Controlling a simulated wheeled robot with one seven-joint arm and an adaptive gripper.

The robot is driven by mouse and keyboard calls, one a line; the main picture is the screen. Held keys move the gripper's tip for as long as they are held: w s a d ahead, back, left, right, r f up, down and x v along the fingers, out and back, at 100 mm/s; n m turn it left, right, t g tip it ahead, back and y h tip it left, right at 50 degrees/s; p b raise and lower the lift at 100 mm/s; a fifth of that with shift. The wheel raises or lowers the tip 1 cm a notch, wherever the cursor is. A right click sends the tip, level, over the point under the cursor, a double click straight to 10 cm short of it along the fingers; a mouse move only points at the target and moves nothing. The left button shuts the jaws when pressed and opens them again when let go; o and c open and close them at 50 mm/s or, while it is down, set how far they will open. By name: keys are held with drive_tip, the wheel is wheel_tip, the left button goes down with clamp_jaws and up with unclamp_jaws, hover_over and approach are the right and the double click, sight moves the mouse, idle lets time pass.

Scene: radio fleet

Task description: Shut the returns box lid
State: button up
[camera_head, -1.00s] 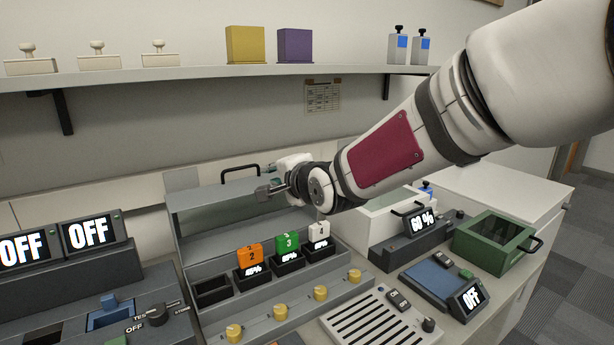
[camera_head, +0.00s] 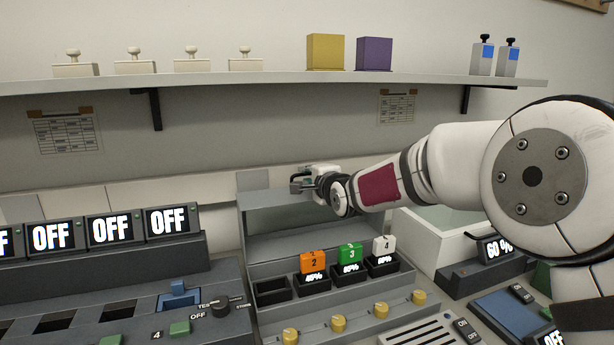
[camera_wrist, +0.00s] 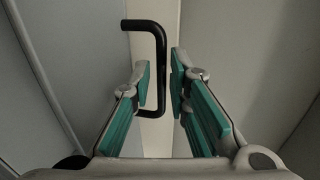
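My gripper (camera_head: 297,186) is at the upper back edge of the grey rack housing (camera_head: 262,199) in the head view. In the wrist view my gripper (camera_wrist: 160,76) is open, with a black bar handle (camera_wrist: 160,65) running between its fingers. The fingers are apart and do not visibly clamp the handle. The handle is fixed to a pale panel. No label marks the returns box, so I cannot tell which lid is its lid. A white box (camera_head: 430,250) stands right of the rack, partly hidden by my arm.
The rack holds orange, green and white numbered blocks (camera_head: 313,262) above yellow knobs (camera_head: 338,323). A grey console with OFF displays (camera_head: 110,228) stands at left. A shelf (camera_head: 270,84) with stamps and boxes runs above my arm. A 60% display (camera_head: 497,249) is at right.

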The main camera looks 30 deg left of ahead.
drive_tip(key=shift+x, duration=1.1)
clamp_jaws()
drive_tip(key=shift+d, duration=0.1)
